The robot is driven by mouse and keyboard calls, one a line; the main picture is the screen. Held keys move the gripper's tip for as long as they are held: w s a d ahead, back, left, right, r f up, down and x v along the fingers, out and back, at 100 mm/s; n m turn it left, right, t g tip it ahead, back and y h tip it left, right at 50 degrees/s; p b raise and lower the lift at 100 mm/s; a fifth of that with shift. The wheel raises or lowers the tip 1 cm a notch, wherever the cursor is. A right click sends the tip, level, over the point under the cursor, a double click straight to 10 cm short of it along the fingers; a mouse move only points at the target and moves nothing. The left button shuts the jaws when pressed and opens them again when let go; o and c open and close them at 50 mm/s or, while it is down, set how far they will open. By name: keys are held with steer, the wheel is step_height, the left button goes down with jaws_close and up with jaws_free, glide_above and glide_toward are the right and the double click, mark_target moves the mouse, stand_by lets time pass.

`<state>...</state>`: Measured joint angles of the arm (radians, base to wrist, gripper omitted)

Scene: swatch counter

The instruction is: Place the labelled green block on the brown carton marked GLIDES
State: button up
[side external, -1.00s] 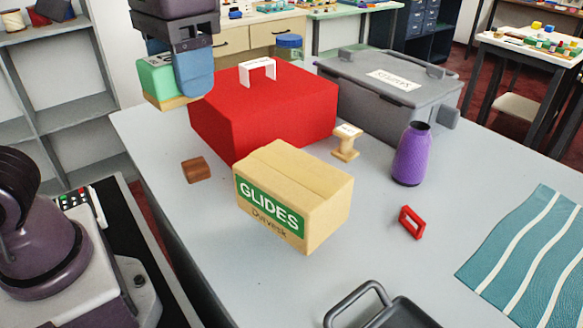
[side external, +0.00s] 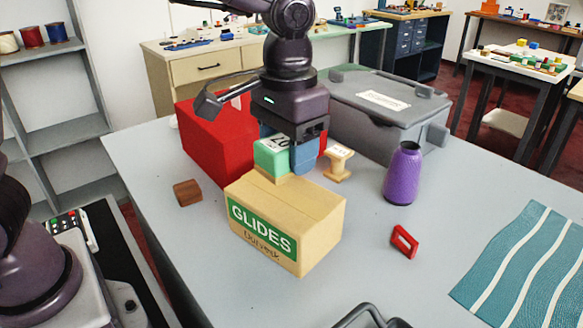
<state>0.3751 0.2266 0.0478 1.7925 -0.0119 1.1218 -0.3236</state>
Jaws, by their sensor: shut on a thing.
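The brown carton marked GLIDES (side external: 290,215) stands on the grey counter in the side external view, its green label facing the camera. The labelled green block (side external: 270,158) is held in my gripper (side external: 289,150), which is shut on it. A white label with dark print shows on the block's top, and a tan layer shows at its underside. The block appears over the rear part of the carton's top. I cannot tell whether it touches the carton. A blue finger hides the block's right side.
A red box (side external: 213,145) and a grey lidded bin (side external: 385,105) stand behind. A wooden spool (side external: 338,163), purple vase (side external: 403,174), red frame (side external: 404,242) and brown block (side external: 187,192) surround the carton. A striped cloth (side external: 525,265) lies at right.

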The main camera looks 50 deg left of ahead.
steer(key=shift+w+d+f, duration=0.1)
steer(key=shift+w+f, duration=0.1)
steer(key=shift+f, duration=1.65)
steer(key=shift+f, duration=0.1)
steer(key=o, duration=0.9)
